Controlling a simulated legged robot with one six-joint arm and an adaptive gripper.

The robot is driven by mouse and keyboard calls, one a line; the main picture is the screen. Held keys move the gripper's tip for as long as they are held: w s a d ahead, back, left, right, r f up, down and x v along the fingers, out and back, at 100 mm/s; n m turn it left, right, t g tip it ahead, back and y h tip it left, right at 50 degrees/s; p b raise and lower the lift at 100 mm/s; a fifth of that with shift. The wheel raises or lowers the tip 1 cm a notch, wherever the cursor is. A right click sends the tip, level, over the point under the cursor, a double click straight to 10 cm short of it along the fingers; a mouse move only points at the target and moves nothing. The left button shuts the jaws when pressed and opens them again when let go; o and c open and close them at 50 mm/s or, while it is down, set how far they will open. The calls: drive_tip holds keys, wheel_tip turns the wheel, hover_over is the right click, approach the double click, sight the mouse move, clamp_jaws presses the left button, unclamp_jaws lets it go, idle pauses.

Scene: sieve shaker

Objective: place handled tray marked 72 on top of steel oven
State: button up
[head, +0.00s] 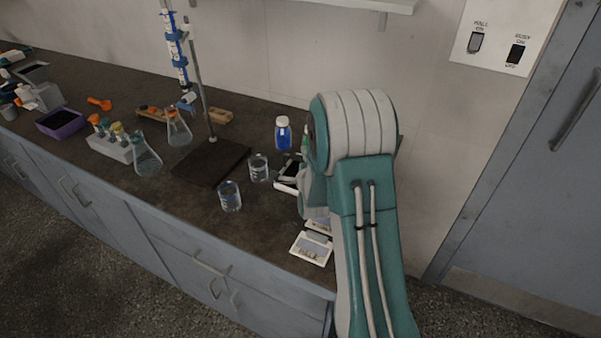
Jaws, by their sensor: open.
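My arm fills the right of the head view, and its end is hidden behind its own links, so I do not see my gripper. I see no handled tray with a readable 72 and no steel oven. A purple tray-like container (61,124) with dark contents sits at the left of the bench; no number can be read on it. A white object with a dark top (288,175) is partly hidden behind my arm, and I cannot tell what it is.
The dark bench (120,82) holds a burette stand (203,166), beakers (230,196), flasks (147,160), a blue bottle (282,135), a tube rack (110,148) and flat white cards (311,248). A grey door (545,190) stands right. Floor (90,270) in front is clear.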

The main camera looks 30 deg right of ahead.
drive_tip(key=shift+a, duration=0.3)
clamp_jaws()
drive_tip(key=shift+d+r, duration=0.1)
drive_tip(key=shift+r, duration=0.25)
drive_tip(key=r, duration=0.3)
drive_tip(key=shift+s, duration=0.25)
drive_tip(key=s+r, duration=0.9)
drive_tip(key=s, duration=0.4)
drive_tip(key=shift+s+d+r, duration=0.2)
drive_tip(key=shift+s+d, duration=0.1)
